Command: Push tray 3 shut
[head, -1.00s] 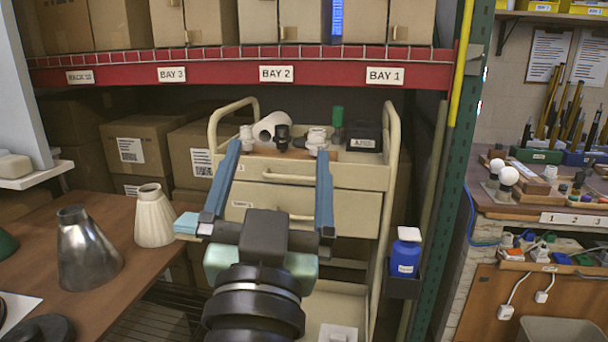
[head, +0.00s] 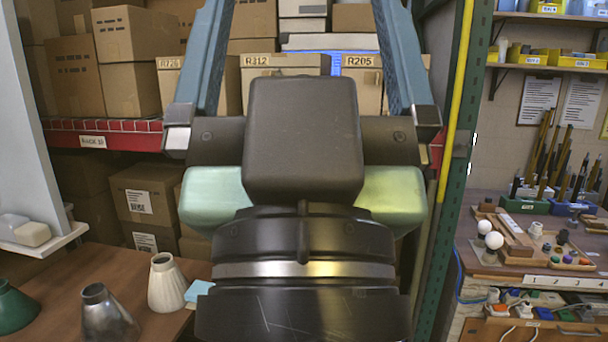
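My gripper (head: 298,12) is raised high and close to the head camera. Its two blue fingers stand wide apart and point up and away. Their tips run to or past the top edge, and only boxes show between them. The gripper is open and empty. Tray 3 and the cream drawer cart are not visible now; my gripper and wrist cover the middle of the view. I cannot tell how far out tray 3 stands.
At left, a wooden table holds a metal shade (head: 108,316), a cream shade (head: 165,285) and a green shade (head: 15,306). Cardboard boxes (head: 137,45) fill the shelves behind. A green post (head: 455,150) stands right of my gripper, before a workbench (head: 490,250) with small parts.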

